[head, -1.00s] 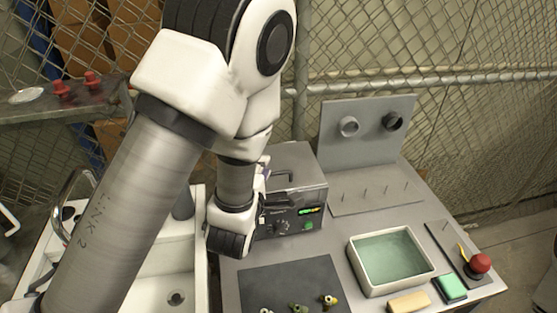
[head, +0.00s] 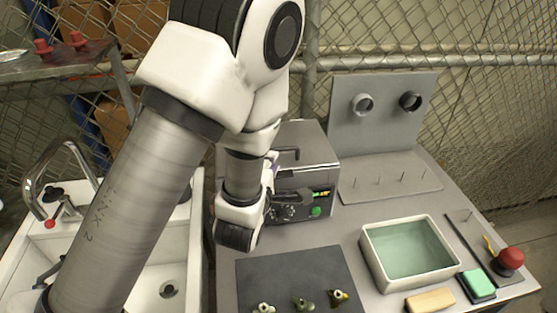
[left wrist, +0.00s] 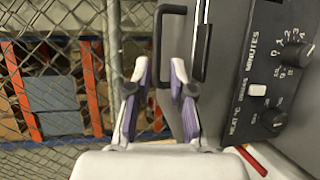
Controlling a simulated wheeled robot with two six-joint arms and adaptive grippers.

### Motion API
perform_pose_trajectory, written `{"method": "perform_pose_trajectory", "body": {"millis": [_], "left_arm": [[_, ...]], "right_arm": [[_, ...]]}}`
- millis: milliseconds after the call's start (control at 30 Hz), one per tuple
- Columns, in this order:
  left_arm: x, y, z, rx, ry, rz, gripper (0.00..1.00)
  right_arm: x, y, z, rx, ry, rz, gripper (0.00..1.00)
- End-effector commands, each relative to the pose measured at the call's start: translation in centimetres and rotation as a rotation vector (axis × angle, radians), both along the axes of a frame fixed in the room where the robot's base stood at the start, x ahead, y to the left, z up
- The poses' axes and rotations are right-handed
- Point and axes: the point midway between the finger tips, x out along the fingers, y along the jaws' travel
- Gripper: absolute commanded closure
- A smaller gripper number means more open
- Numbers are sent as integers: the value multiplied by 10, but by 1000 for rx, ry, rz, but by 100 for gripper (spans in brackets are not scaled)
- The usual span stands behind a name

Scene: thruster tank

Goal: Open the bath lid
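The bath is a grey metal box with a dark control panel on its front (head: 300,203). Its flat lid (head: 312,150) lies closed on top and carries a black bar handle (head: 287,154). My left gripper (head: 271,165) is at the box's left side near the handle, mostly hidden behind my own arm. In the left wrist view its two fingers (left wrist: 159,68) are apart, with the handle's bar (left wrist: 157,45) showing between them and a gap on both sides. I cannot tell how deep the bar sits. My right gripper is not in view.
A white sink (head: 185,250) stands left of the bench. A tray of green liquid (head: 410,248), a sponge (head: 430,300), a green block (head: 477,285) and a red knob (head: 509,260) are at right. A dark mat (head: 290,270) lies in front. A chain-link fence stands behind.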

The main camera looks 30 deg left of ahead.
Motion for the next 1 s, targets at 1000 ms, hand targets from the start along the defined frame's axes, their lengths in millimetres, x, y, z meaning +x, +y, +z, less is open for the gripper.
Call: {"method": "perform_pose_trajectory", "body": {"millis": [1000], "left_arm": [[71, 18, -12, 0, -1, -1, 100]], "right_arm": [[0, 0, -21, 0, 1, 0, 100]]}}
